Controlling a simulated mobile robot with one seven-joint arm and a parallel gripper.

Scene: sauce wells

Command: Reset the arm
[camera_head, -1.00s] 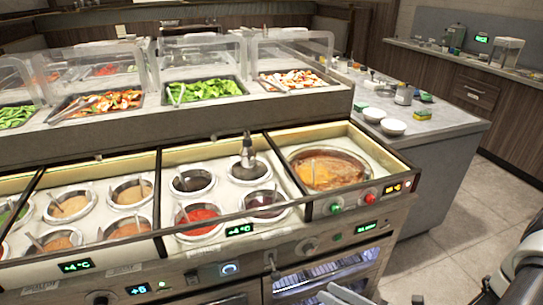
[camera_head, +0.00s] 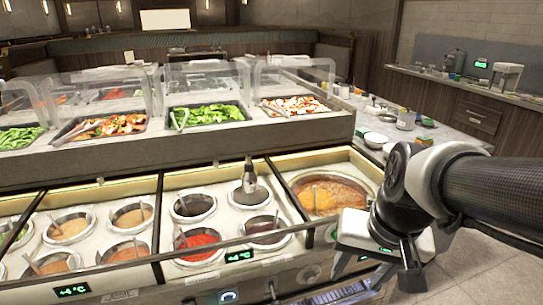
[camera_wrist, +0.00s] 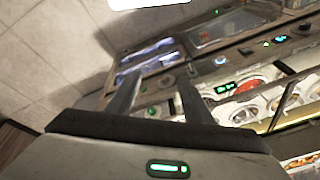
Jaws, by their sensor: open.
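My gripper (camera_head: 358,278) hangs at the lower right of the head view, in front of the sauce counter's right end. Its fingers point downward there, and my dark arm reaches in from the right edge. In the wrist view my gripper (camera_wrist: 153,92) shows two fingers spread apart with nothing between them. The jaws are open and empty. The arm and hand cover part of the counter's right front and its controls.
The sauce counter (camera_head: 218,257) holds several round wells and a large soup pot (camera_head: 335,192). Food trays sit behind under clear guards. A side counter (camera_head: 449,133) is at the right, with bare floor (camera_head: 480,270) below.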

